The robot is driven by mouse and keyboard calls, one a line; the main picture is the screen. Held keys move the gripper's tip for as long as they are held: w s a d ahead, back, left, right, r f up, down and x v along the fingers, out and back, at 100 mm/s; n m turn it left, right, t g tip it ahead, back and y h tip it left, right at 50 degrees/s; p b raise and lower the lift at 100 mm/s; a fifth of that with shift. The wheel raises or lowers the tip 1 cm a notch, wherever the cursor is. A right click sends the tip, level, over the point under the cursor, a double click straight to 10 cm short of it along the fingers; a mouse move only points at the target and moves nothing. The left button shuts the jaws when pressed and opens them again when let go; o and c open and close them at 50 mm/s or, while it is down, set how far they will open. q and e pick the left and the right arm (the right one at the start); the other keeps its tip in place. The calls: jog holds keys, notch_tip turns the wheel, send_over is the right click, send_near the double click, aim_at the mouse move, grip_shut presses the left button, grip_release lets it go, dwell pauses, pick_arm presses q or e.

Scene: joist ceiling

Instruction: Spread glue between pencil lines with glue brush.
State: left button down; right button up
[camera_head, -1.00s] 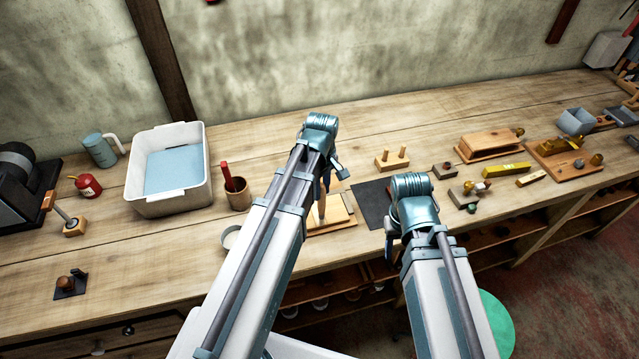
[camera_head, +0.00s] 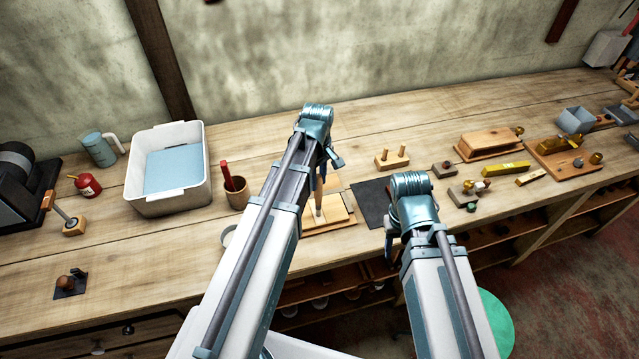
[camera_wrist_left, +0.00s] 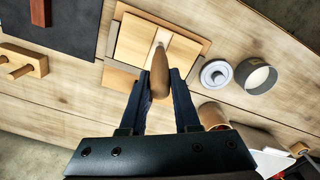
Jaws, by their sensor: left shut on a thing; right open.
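My left gripper (camera_wrist_left: 160,82) is shut on the brown handle of the glue brush (camera_wrist_left: 159,72). The brush's pale tip is at a light strip on the wooden board (camera_wrist_left: 130,42); whether it touches cannot be told. Pencil lines are too small to make out. In the head view the brush (camera_head: 319,205) stands over the board (camera_head: 342,213), partly hidden by my left arm. A round pot with white contents (camera_wrist_left: 258,76) and a grey-white round lid (camera_wrist_left: 216,73) sit beside the board. My right gripper (camera_head: 389,246) is open and empty near the bench's front edge.
A dark mat (camera_head: 372,203) lies right of the board, with a two-peg wooden block (camera_head: 391,160) behind. The bench behind is mostly clear.

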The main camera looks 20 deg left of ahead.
pick_arm(q)
jog(key=shift+w, duration=0.1)
jog(key=w+a, duration=0.2)
jog(key=shift+w, duration=0.45)
jog(key=w+a, duration=0.1)
jog(key=w, duration=0.1)
jog(key=shift+w+a, duration=0.4)
jog(key=shift+r, duration=0.1)
notch_tip(320, 180, up, 6)
jog(key=p, duration=0.6)
dwell(0.4)
